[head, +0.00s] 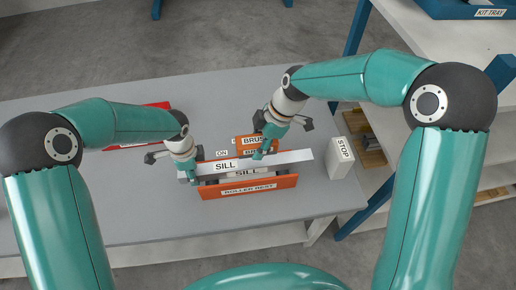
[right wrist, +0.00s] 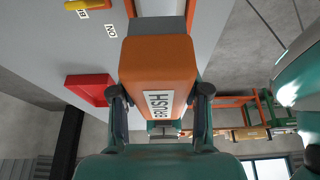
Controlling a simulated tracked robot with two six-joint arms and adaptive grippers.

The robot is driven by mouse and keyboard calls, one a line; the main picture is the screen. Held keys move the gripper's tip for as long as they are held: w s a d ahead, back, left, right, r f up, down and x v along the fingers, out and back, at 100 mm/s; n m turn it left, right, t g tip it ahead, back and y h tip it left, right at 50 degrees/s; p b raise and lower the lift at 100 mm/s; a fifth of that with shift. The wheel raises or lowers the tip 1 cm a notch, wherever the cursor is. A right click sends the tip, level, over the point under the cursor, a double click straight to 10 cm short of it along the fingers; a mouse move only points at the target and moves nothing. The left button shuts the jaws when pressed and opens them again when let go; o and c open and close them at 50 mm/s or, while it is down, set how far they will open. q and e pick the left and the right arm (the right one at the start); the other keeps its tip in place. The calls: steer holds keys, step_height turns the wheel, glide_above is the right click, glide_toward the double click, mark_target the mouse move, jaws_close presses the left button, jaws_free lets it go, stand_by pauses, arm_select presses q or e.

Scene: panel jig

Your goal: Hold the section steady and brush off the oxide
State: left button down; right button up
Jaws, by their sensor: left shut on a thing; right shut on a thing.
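The section is a long light-grey bar (head: 290,157) labelled SILL, lying across the orange roller rest (head: 270,186) in the head view. My left gripper (head: 187,176) is shut on the section's left end. My right gripper (head: 262,152) is shut on the orange brush, just behind the middle of the bar. The brush (right wrist: 158,60) fills the middle of the right wrist view, between both fingers, with its BRUSH label showing. Its far end reaches a grey part at the top of that view. I cannot tell whether its bristles touch the section. No oxide is discernible.
A white STOP block (head: 342,158) stands just beyond the bar's right end. A red tray (head: 155,105) lies at the back left, partly behind my left arm. An ON label (head: 222,154) sits behind the bar. The table's front left (head: 110,222) is clear.

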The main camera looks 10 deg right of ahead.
mark_target(256, 140)
arm_select(q)
steer(key=shift+s+f, duration=0.2)
steer(key=shift+f, duration=0.05)
arm_select(e)
steer(key=shift+r, duration=0.15)
steer(key=shift+r, duration=1.45)
arm_select(q)
steer(key=c, duration=0.9)
jaws_free()
steer(key=o, duration=0.3)
steer(key=shift+w, duration=0.2)
arm_select(e)
steer(key=shift+w+f, duration=0.1)
steer(key=shift+w, duration=0.05)
arm_select(q)
steer(key=shift+r, duration=0.2)
steer(key=shift+r, duration=0.1)
